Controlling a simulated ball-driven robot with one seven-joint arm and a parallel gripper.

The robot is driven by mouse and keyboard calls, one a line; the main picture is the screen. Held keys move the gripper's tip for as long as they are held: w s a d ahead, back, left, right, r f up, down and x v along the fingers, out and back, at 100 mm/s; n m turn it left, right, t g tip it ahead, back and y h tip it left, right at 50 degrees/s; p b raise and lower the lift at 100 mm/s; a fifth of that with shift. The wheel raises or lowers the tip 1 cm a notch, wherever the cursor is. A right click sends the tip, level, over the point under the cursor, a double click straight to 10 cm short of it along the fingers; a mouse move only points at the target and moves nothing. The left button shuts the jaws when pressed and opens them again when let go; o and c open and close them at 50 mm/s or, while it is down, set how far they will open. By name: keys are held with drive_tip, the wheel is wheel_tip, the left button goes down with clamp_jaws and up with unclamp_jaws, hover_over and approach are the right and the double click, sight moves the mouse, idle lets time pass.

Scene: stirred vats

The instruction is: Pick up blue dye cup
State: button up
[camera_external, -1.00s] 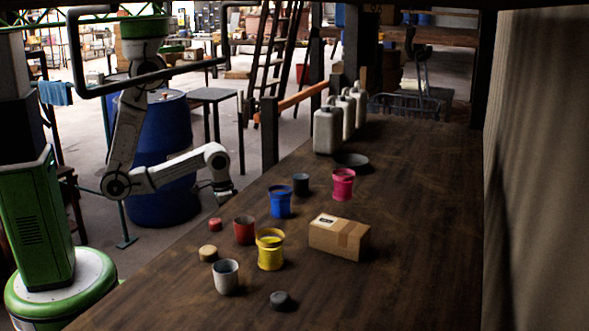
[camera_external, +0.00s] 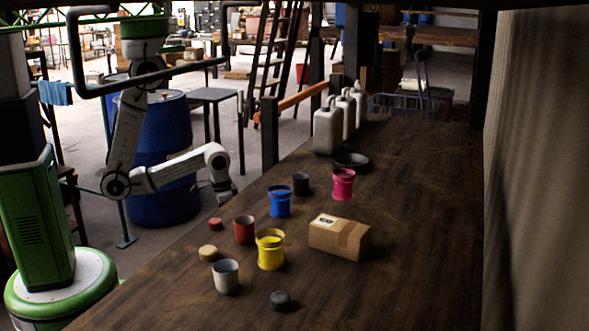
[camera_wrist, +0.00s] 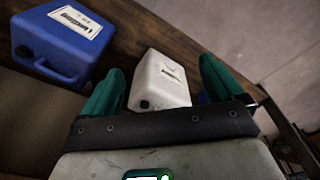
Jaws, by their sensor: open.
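The blue dye cup (camera_external: 280,203) stands upright on the dark wooden table, left of the pink cup (camera_external: 343,184) and behind the yellow cup (camera_external: 270,251). My gripper (camera_external: 223,191) hangs beyond the table's left edge, apart from the blue cup and to its left; it is small and dark there. In the wrist view my gripper (camera_wrist: 162,66) has its two green fingers spread wide with nothing held between them. I cannot make out the blue cup in the wrist view. A white canister (camera_wrist: 160,80) shows beyond the fingers, with a blue canister (camera_wrist: 65,42) to the left.
A red cup (camera_external: 244,230), a grey-white cup (camera_external: 226,277), a dark cup (camera_external: 300,184) and a cardboard box (camera_external: 339,238) stand around the blue cup. Small lids lie nearby. White jugs (camera_external: 327,131) stand at the far end. The table's right side is clear.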

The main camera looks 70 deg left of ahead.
wheel_tip(320, 180, up, 14)
drive_tip(key=w+d+m+t+p, duration=0.1)
drive_tip(key=d+m+t+p, duration=0.15)
drive_tip(key=m+p, duration=0.85)
drive_tip(key=w+d+r+p, duration=0.1)
drive_tip(key=d+r+p, duration=0.1)
drive_tip(key=d, duration=0.1)
drive_tip(key=w+d+r+h+p, duration=0.1)
drive_tip(key=w+d+r+p, duration=0.1)
drive_tip(key=d+p, duration=0.1)
drive_tip(key=w+d+r+h+p, duration=0.1)
drive_tip(key=w+d+r+p, duration=0.1)
drive_tip(key=d, duration=0.2)
drive_tip(key=shift+w+r+n+p, duration=0.15)
drive_tip(key=shift+r+n+p, duration=0.15)
drive_tip(key=shift+p, duration=0.05)
wheel_tip(320, 180, up, 5)
drive_tip(key=h+p, duration=0.2)
hover_over(277, 189)
drive_tip(key=s+a, duration=0.2)
drive_tip(key=a, duration=0.1)
drive_tip(key=shift+g, duration=0.45)
drive_tip(key=x, duration=0.5)
drive_tip(key=shift+w+d+f, duration=0.2)
drive_tip(key=shift+w+d, duration=0.05)
drive_tip(key=shift+d, duration=0.15)
drive_tip(key=shift+w+x, duration=0.2)
drive_tip(key=shift+x, duration=2.45)
drive_tip(key=shift+a, duration=0.2)
drive_tip(key=shift+c, duration=0.3)
